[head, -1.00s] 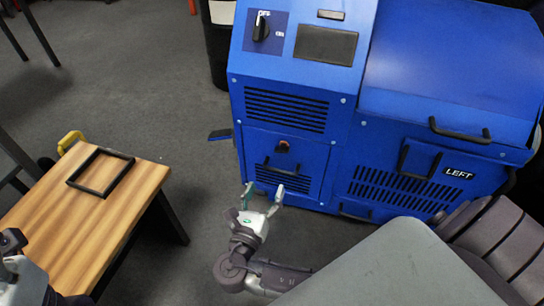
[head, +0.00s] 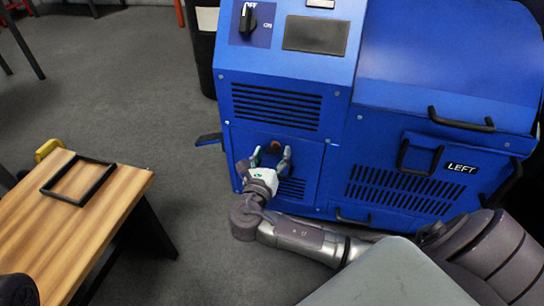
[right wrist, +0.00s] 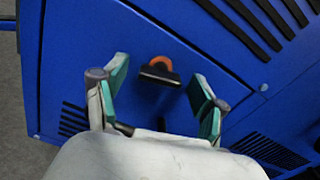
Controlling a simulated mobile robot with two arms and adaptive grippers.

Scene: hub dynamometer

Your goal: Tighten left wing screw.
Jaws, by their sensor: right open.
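A dark wing screw with an orange ring (right wrist: 158,70) sits on a blue front panel of the machine, and it also shows in the head view (head: 274,148). My right gripper (head: 271,158) is open in front of this panel, with its fingers pointing at it. In the right wrist view, the fingertips of my right gripper (right wrist: 160,100) stand either side of the screw and slightly below it, apart from it. Nothing is between the fingers. My left gripper is not in view.
A wooden table (head: 95,215) with a black frame (head: 78,182) stands at left. Grey floor lies between.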

